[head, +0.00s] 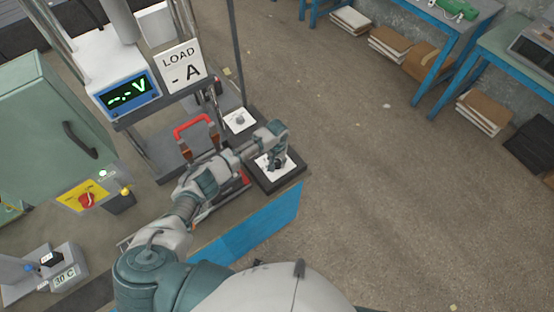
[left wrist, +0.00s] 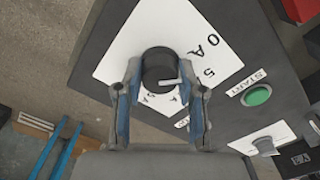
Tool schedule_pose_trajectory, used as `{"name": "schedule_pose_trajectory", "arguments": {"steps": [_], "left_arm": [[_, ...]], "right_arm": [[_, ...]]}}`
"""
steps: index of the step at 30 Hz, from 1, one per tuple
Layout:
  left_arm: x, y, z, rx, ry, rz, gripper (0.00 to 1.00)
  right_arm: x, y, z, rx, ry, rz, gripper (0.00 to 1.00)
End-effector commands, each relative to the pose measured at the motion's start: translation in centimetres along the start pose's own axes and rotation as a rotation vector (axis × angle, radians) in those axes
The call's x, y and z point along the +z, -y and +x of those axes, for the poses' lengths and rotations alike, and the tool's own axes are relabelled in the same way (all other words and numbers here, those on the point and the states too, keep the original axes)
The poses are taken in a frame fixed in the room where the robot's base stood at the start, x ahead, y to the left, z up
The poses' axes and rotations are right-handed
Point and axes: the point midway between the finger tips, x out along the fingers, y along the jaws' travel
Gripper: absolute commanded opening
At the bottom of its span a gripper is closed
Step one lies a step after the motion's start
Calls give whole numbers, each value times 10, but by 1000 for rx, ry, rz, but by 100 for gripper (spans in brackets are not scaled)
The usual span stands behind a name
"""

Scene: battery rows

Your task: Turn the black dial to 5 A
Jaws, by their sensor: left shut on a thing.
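The black dial (left wrist: 158,66) stands on a white scale plate (left wrist: 125,38) in the left wrist view. My left gripper (left wrist: 161,72) has one finger on each side of the dial and is shut on it. A white pointer mark on the dial points right, roughly toward the printed 5 A. A 0 A label is above that; another label below is partly hidden by the dial and fingers. In the head view my left gripper (head: 276,163) reaches down onto the dark panel box (head: 289,180), covering most of the dial. My right gripper is not in view.
A green START button (left wrist: 257,95) and a pale knob (left wrist: 265,144) sit near the scale plate. The voltage display (head: 128,92) shows dashes, as does the LOAD sign (head: 179,66). Open floor lies right.

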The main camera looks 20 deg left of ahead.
Motion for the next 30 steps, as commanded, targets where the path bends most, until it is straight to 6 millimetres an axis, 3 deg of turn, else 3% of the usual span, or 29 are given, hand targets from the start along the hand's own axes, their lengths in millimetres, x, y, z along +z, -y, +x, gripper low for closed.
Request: {"name": "schedule_pose_trajectory", "arguments": {"steps": [15, 30], "left_arm": [[-1, 0, -1, 0, -2, 370, 4], [-1, 0, -1, 0, -4, 466, 4]], "right_arm": [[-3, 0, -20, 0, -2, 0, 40], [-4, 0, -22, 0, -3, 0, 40]]}}
